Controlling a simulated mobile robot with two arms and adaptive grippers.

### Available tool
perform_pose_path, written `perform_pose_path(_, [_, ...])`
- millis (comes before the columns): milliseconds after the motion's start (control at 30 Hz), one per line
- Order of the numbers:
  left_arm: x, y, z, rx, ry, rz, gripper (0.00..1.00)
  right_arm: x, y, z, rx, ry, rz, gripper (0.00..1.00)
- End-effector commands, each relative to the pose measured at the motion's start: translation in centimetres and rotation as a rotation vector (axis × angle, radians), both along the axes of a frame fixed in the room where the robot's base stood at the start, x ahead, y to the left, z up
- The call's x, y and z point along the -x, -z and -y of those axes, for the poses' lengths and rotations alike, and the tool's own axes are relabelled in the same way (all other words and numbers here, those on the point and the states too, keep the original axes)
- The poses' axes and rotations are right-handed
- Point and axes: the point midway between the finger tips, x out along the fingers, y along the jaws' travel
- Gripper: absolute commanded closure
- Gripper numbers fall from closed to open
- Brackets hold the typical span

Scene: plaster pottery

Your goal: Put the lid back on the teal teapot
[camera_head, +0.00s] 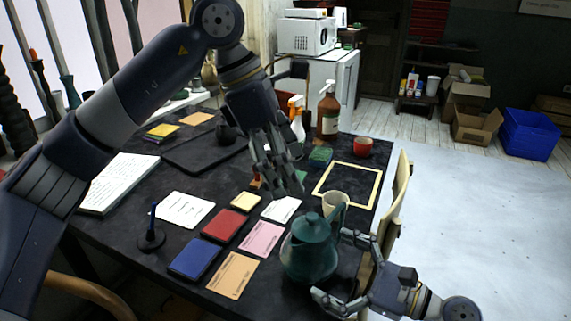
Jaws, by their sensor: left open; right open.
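The teal teapot (306,257) stands upright near the front right edge of the dark table, its handle toward the cream mug. Its top is a darker teal round; I cannot tell whether that is an opening or a lid. My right gripper (336,268) is open, its fingers spread on the right side of the teapot; contact is unclear. My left gripper (280,188) is open and points down over the table behind the teapot. A small teal piece (300,176) shows by its fingertips, partly hidden; it may be the lid.
A cream mug (334,201) stands just behind the teapot. Red (226,224) and blue (191,258) pads, cards and a pen stand (151,238) lie to the left. Spray bottles (328,112), a red cup (363,147) and a yellow frame (348,182) are farther back. A chair (398,195) borders the right edge.

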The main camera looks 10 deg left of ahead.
Motion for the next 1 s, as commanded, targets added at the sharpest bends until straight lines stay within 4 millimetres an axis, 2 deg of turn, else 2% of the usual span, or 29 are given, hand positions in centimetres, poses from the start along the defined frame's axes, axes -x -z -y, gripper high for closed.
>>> perform_pose_path(33, [0.0, 0.0, 0.0, 0.000, 0.000, 0.000, 0.17, 0.6, 0.2, 1.2, 0.004, 0.002, -0.003, 0.00])
perform_pose_path(200, [0.0, 0.0, 0.0, 0.000, 0.000, 0.000, 0.17, 2.0, 0.1, 4.2, 0.003, 0.001, -0.003, 0.00])
perform_pose_path(400, [0.0, 0.0, 0.0, 0.000, 0.000, 0.000, 0.17, 3.0, 0.1, 6.3, 0.001, 0.001, -0.002, 0.00])
perform_pose_path(833, [0.0, -0.2, 0.0, 0.000, 0.000, 0.000, 0.17, 3.2, -0.2, 6.7, 0.001, -0.001, 0.001, 0.00])
perform_pose_path(1000, [0.0, -2.7, 0.0, 0.000, 0.000, 0.001, 0.17, 3.2, -2.7, 6.7, 0.001, -0.001, 0.001, 0.00])
